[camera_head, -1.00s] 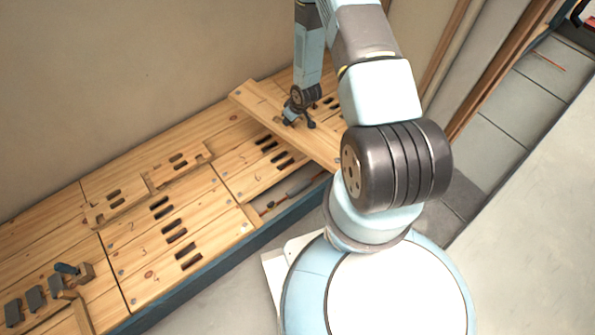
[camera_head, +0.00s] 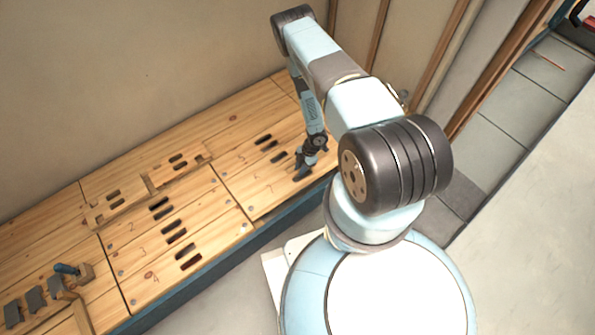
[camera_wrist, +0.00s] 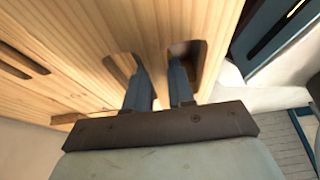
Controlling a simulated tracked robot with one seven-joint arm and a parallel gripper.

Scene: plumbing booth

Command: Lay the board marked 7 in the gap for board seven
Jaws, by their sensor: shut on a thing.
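The pale wooden board marked 7 (camera_head: 270,199) lies along the front of the floor section at the blue edge, where the gap for board seven is now covered. It looks about level with the boards behind it; I cannot tell if it is fully seated. My gripper (camera_head: 302,172) is upright over its right part. In the wrist view, the fingers of my gripper (camera_wrist: 160,78) reach into two slots of the board (camera_wrist: 145,25) and are shut on the strip between them. The fingertips are hidden in the slots.
Boards with dark slots, several numbered (camera_head: 165,238), cover the floor to the left. Grey blocks (camera_head: 35,298) and a blue-handled tool (camera_head: 68,269) sit at the far left. A wall (camera_head: 130,80) stands behind.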

